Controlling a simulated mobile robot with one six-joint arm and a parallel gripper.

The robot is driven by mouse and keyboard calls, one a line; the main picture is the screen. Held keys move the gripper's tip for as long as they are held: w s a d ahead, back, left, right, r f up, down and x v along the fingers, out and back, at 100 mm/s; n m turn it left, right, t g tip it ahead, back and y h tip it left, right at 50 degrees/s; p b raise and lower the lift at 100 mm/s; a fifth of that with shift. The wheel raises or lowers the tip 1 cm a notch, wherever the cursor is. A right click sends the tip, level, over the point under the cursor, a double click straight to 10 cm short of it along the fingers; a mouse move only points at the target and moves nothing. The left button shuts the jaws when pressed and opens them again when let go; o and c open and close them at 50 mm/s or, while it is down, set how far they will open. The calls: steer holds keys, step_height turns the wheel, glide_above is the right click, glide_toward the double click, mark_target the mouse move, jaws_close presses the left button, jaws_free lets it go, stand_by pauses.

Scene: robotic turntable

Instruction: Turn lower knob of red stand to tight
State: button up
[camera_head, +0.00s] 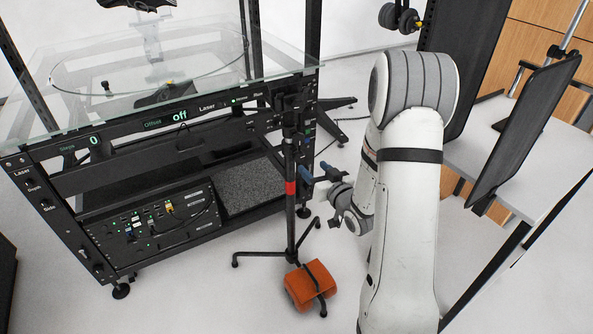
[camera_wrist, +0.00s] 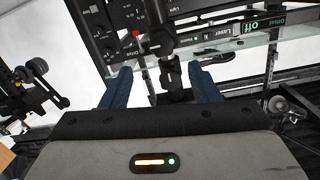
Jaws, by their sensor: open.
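The stand is a black pole on tripod legs with a red band (camera_head: 291,188), in the middle of the head view. My gripper (camera_head: 308,176) is just right of the pole near the red band, its blue fingers pointing toward it. In the wrist view my gripper (camera_wrist: 160,70) is open, with one blue finger on each side. A black knob (camera_wrist: 173,74) on a dark pole shows between the fingers, with gaps on both sides. I cannot tell whether this is the lower knob. In the head view the knob is too small to make out.
An orange weight (camera_head: 303,290) lies on the stand's legs. A black equipment rack with a glass top (camera_head: 215,85) stands close behind and left of the stand. Black panels (camera_head: 525,130) and a white table (camera_head: 560,150) are at the right. Some floor in front is clear.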

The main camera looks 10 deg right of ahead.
mark_target(300, 157)
steer(key=shift+t+y, duration=0.3)
steer(key=shift+t, duration=0.1)
steer(key=x, duration=0.5)
steer(key=f+b+x, duration=0.1)
steer(key=x, duration=0.1)
steer(key=shift+w+a+f, duration=0.1)
steer(key=shift+w+a, duration=0.1)
steer(key=shift+c, duration=0.4)
